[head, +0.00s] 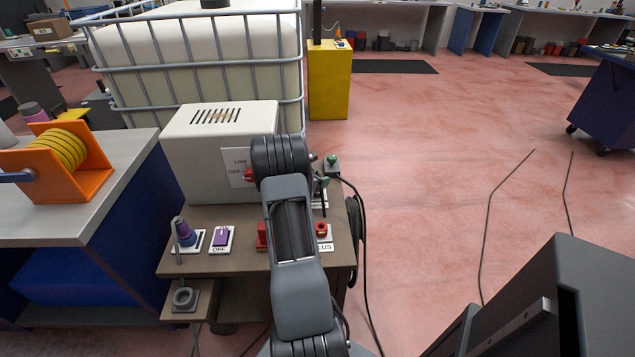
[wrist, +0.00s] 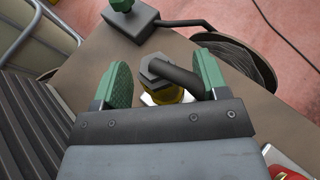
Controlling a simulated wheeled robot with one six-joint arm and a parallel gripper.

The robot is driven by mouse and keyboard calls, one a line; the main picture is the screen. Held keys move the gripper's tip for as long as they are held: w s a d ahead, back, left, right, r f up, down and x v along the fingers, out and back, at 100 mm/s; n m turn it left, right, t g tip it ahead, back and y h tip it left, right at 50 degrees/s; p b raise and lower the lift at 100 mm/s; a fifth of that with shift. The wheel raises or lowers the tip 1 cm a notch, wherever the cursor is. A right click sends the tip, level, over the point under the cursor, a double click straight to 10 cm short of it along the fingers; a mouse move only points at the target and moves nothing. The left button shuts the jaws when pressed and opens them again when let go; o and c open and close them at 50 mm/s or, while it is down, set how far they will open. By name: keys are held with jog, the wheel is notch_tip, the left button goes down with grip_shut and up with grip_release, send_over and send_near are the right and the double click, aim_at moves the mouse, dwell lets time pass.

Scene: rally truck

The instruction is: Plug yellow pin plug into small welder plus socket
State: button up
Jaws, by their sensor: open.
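In the wrist view the yellow pin plug (wrist: 164,97) stands on a small white plate, with a grey hex collar and a bent dark stem on top. My gripper (wrist: 162,79) is open, its green-padded fingers on either side of the plug. I cannot tell if either pad touches it. In the head view the arm hides most of the gripper and the plug. A red socket (head: 322,229) with a label ending in "LUS" sits on the small brown table, partly behind my arm. Part of a red piece (wrist: 284,173) shows at the wrist view's bottom right corner.
The white welder box (head: 205,150) stands behind my arm on the brown table (head: 240,262). A green-topped box (head: 332,165) with a black cable is at the table's right edge. A purple switch (head: 221,237) and a purple-blue plug (head: 185,234) are left.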

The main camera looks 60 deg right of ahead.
jog(key=shift+d, duration=0.2)
jog(key=shift+c, duration=0.4)
jog(key=c, duration=0.9)
jog(key=shift+c, duration=0.3)
jog(key=shift+r, duration=0.7)
jog(key=w+a+r+p, duration=0.2)
jog(key=a+r, duration=0.9)
jog(key=a, duration=0.3)
jog(key=shift+r, duration=0.25)
